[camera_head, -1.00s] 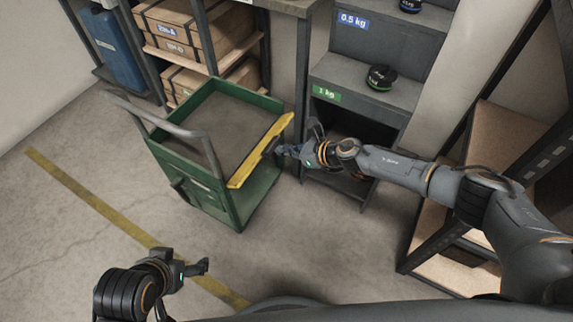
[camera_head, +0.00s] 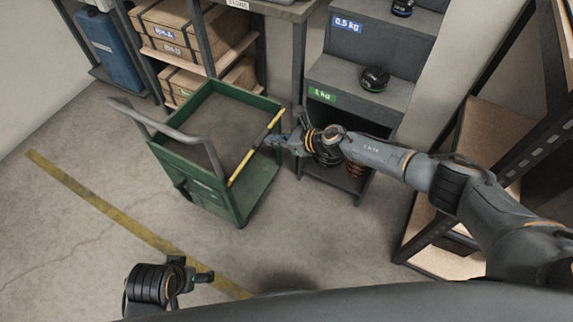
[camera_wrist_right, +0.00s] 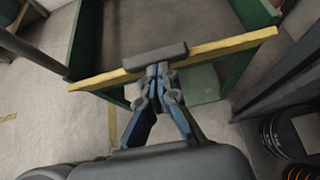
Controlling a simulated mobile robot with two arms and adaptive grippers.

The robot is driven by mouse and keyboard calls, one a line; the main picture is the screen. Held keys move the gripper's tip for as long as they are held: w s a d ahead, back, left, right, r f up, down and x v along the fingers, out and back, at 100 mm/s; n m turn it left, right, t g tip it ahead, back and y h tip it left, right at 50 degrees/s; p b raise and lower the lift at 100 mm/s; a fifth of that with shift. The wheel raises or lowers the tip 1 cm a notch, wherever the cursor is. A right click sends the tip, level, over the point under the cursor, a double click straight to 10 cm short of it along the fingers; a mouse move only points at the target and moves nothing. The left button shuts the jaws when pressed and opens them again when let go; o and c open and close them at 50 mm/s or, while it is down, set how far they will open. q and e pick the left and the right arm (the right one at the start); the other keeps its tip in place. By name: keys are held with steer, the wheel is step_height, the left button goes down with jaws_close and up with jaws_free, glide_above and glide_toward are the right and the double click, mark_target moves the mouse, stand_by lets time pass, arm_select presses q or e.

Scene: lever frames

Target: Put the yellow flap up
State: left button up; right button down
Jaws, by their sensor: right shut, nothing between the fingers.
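The yellow flap (camera_head: 256,148) runs along the right side of a green cart (camera_head: 208,206). In the head view it shows as a thin yellow strip at about rim height, seen nearly edge-on. In the right wrist view the flap (camera_wrist_right: 225,46) crosses the picture as a yellow bar, with a dark grey block (camera_wrist_right: 155,57) at its middle. My right gripper (camera_head: 272,141) is shut and empty, its fingertips close against the flap by this block; whether they touch cannot be told. My left gripper (camera_head: 208,277) is low at the front, away from the cart; its jaws are unclear.
A grey stepped shelf (camera_head: 345,78) with labelled weights stands right of the cart. Another shelf (camera_head: 440,245) stands at the right. The floor (camera_head: 90,260) at the left is clear.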

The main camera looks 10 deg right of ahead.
mark_target(261, 135)
steer(key=shift+w+a+r, duration=0.35)
steer(key=shift+a, duration=0.15)
steer(key=shift+w+a+r, duration=0.35)
steer(key=shift+a, duration=0.15)
steer(key=shift+w+a+r, duration=0.25)
steer(key=shift+w+a, duration=0.3)
steer(key=shift+a, duration=0.2)
arm_select(q)
steer(key=shift+r, duration=0.45)
arm_select(e)
steer(key=shift+w+a+r, duration=0.15)
steer(key=shift+r, duration=0.1)
